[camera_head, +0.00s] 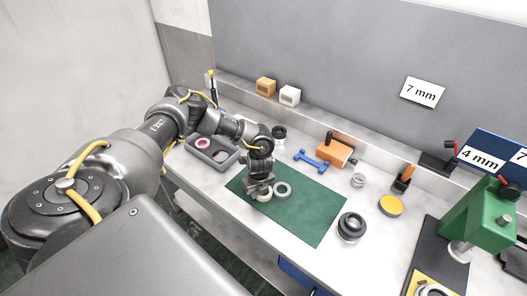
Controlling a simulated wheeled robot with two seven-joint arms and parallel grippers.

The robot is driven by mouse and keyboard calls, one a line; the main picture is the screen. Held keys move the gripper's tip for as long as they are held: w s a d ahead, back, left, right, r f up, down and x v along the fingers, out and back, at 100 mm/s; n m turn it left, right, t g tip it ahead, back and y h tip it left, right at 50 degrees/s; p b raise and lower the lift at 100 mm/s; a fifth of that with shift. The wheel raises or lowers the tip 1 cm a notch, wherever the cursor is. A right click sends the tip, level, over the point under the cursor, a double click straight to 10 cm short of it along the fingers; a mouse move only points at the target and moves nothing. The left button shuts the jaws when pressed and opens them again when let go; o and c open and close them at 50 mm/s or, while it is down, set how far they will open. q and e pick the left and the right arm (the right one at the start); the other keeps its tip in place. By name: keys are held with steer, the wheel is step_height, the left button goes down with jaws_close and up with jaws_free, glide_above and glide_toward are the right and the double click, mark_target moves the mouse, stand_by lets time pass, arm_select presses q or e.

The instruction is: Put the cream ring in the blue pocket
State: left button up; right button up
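A small cream ring (264,198) is on the green mat (308,214), partly hidden by my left gripper (260,192). The gripper points down right over the ring, and its fingers are too small and too covered to show whether they are open or shut on it. A grey tray with pockets (232,163) stands on the bench behind and left of the mat. One of its pockets holds a ring with a pink edge (203,143). I cannot make out a blue pocket in it. My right gripper is not in view.
A grey ring (282,190) lies on the mat close to my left gripper. A blue tool (311,161), an orange block (336,153), a dark round part (351,226) and a yellow disc (391,205) surround the mat. A green press (478,226) stands at right. The mat's right part is clear.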

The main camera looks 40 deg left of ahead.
arm_select(q)
jaws_close()
steer(key=shift+r, duration=0.15)
steer(key=shift+r, duration=0.25)
step_height(320, 180, up, 2)
steer(key=shift+w+r, duration=0.1)
steer(key=shift+r, duration=0.1)
steer(key=s+d+r+b, duration=0.2)
steer(key=s+d+r, duration=0.7)
steer(key=d+r, duration=0.15)
steer(key=w+d+r+n+g+b, duration=0.1)
steer(key=w+d+r+n+b, duration=0.3)
steer(key=n, duration=1.2)
step_height(320, 180, up, 3)
steer(key=shift+w+d+r+n+g+h, duration=0.1)
steer(key=shift+w+d+n+g+h, duration=0.3)
steer(key=shift+d, duration=0.75)
